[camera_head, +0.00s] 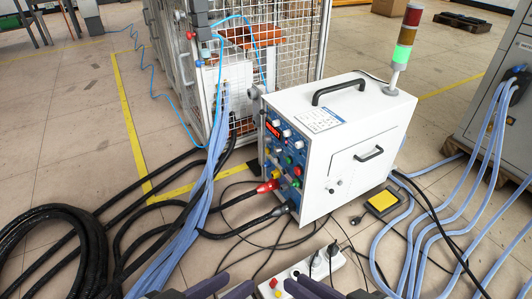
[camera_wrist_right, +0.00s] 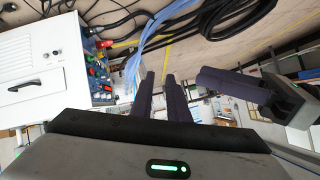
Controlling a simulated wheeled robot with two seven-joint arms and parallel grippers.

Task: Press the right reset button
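The white induction heater (camera_head: 345,135) stands on the floor with its blue control panel (camera_head: 281,152) facing left. The panel carries several small coloured buttons and knobs, including a green button (camera_head: 288,160) and a red button (camera_head: 298,171). Labels are too small to read, so I cannot tell which is the right reset button. The panel also shows in the right wrist view (camera_wrist_right: 99,72). My right gripper (camera_head: 312,284) is slightly open and empty, apart from the panel; its fingers also show in the wrist view (camera_wrist_right: 160,76). My left gripper (camera_head: 221,284) is low beside it, fingers apart, empty.
A white power strip (camera_head: 305,273) lies just ahead of my grippers. Black cables (camera_head: 85,235) and blue hoses (camera_head: 205,195) cross the floor left of the heater. A wire cage (camera_head: 250,60) stands behind. A yellow-topped pedal (camera_head: 382,202) and a grey cabinet (camera_head: 500,100) are right.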

